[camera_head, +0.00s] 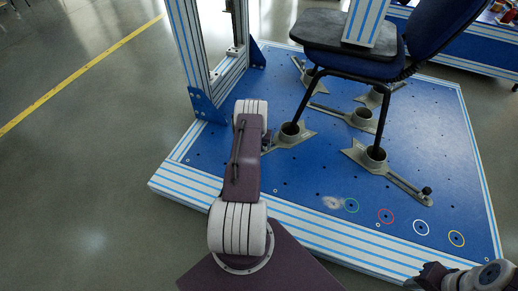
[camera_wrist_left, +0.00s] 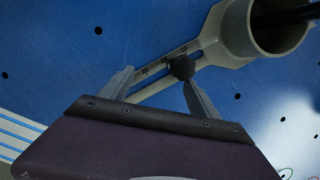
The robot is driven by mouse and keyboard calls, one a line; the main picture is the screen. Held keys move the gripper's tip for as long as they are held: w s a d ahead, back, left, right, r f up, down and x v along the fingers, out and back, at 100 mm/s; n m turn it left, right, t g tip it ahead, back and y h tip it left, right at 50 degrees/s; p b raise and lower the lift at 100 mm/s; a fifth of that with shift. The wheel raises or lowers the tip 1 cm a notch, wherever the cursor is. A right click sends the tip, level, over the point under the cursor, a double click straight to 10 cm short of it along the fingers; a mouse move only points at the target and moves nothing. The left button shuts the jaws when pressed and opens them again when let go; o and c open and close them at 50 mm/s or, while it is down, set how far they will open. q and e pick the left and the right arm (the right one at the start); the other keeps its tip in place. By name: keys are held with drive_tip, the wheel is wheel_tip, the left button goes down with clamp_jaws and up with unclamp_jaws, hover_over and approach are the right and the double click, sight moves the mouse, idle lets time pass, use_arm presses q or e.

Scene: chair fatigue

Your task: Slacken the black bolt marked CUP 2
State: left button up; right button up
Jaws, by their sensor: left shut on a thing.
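A black bolt (camera_wrist_left: 183,67) sits on the slotted arm (camera_wrist_left: 152,74) of a grey cup (camera_wrist_left: 235,35) in the left wrist view. In the head view my arm hides most of this gripper, beside the front-left cup (camera_head: 291,133). I cannot read any CUP 2 mark. My right gripper (camera_head: 430,275) is at the bottom right corner, and its jaws are unclear.
A blue chair (camera_head: 350,68) stands with its legs in cups on a blue plate (camera_head: 300,175). The front-right cup (camera_head: 375,160) has its own dark bolt (camera_head: 427,190). A striped upright frame (camera_head: 186,50) rises behind my left arm. Coloured rings mark the clear front right.

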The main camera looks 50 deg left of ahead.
use_arm(q)
drive_tip(key=shift+w+a+r, duration=0.15)
drive_tip(key=shift+a, duration=0.1)
drive_tip(key=shift+a+f+m+b, duration=0.3)
drive_tip(key=shift+a+m+b, duration=0.05)
drive_tip(key=shift+m+b, duration=0.5)
drive_tip(key=shift+w+a+m+t+h+b, duration=0.1)
drive_tip(key=shift+a+m+t+h+b, duration=0.15)
drive_tip(key=shift+m+b, duration=0.45)
drive_tip(key=shift+r+m, duration=0.15)
drive_tip(key=shift+m, duration=0.2)
drive_tip(key=shift+r, duration=0.1)
